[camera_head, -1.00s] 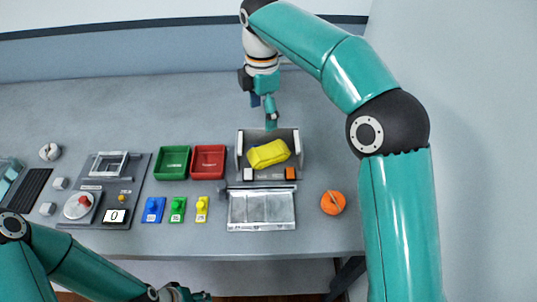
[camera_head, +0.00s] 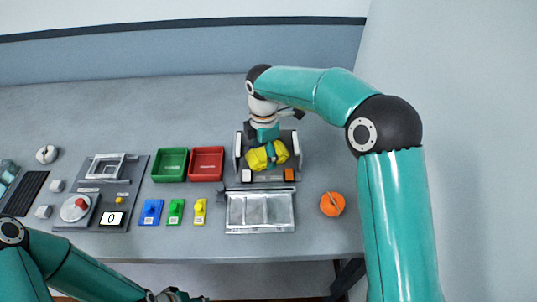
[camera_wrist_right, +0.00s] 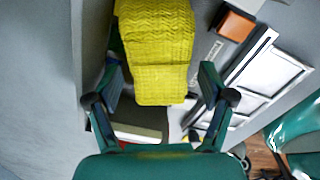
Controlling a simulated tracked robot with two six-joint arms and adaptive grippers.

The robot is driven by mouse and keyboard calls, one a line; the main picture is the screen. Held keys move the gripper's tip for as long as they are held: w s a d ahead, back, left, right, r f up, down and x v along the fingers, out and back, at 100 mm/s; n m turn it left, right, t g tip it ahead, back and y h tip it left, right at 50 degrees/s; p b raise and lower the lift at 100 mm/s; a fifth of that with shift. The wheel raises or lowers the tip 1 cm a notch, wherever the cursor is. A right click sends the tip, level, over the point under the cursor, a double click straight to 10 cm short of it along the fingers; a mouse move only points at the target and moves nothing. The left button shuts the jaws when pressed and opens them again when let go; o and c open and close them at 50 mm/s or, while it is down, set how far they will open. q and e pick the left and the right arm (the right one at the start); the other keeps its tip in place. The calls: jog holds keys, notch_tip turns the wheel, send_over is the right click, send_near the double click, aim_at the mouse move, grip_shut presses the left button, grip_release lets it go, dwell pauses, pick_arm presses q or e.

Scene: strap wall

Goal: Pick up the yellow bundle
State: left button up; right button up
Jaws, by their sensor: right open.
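The yellow bundle (camera_head: 280,152) lies in a grey open-fronted holder (camera_head: 239,150) with upright side walls. In the right wrist view the bundle (camera_wrist_right: 155,40) has a ribbed, woven surface. My right gripper (camera_head: 269,154) is over the bundle in the head view and hides part of it. In the right wrist view its fingers (camera_wrist_right: 162,78) stand open, one on each side of the bundle, with gaps visible. My left gripper (camera_head: 176,295) is at the bottom edge of the head view, and its jaws are too unclear to read.
A green tray (camera_head: 170,179) and a red tray (camera_head: 207,178) stand left of the holder. A clear-lidded box (camera_head: 260,211) is in front of it. An orange round object (camera_head: 332,204) lies right. The back of the table is clear.

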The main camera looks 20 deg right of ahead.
jog(key=shift+f, duration=0.45)
jog(key=c, duration=1.4)
jog(key=shift+o, duration=0.2)
jog(key=shift+r, duration=0.1)
